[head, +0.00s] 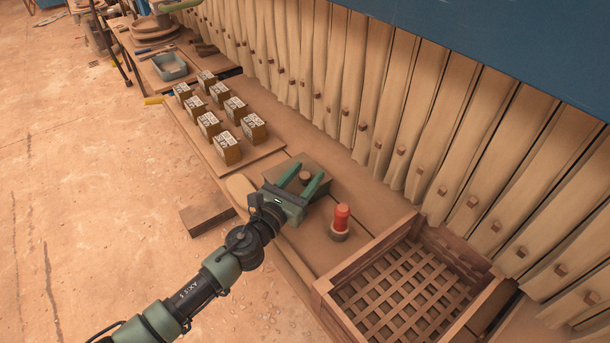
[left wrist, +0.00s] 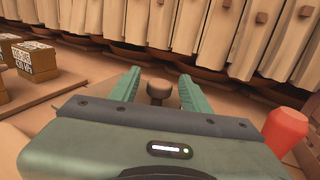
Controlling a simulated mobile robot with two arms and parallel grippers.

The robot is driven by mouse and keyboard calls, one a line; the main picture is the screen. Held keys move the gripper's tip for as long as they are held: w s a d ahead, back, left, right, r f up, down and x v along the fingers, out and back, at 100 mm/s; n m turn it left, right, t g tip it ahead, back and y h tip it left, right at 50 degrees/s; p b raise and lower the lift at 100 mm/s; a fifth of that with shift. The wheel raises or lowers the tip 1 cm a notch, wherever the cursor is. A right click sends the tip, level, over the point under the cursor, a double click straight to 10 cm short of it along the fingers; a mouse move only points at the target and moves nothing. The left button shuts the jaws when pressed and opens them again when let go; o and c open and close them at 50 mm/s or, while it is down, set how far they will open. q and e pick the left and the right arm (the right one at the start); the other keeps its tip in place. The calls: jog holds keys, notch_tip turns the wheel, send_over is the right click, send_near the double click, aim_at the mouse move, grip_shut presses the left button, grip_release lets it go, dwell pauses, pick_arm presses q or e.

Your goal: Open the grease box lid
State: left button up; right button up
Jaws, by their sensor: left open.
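The grease box (head: 310,166) is a low, dull grey-green box on the wooden bench, partly covered by my left gripper. Its lid looks shut and carries a round brown knob (head: 305,177). My left gripper (head: 311,170) is over the box, open, with one green finger on each side of the knob. In the left wrist view the knob (left wrist: 157,88) stands between the two open fingers (left wrist: 158,76), with visible gaps on both sides. Whether the fingertips touch the lid cannot be told. My right gripper is in neither view.
A red-topped cylinder (head: 341,217) stands close right of the gripper; it also shows in the left wrist view (left wrist: 286,130). A wooden crate with a lattice bottom (head: 322,288) is at lower right. Several labelled blocks (head: 227,148) stand on a board behind left. Hanging filter cloths (head: 384,115) line the back.

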pick_arm(q)
grip_shut()
dwell(1.4)
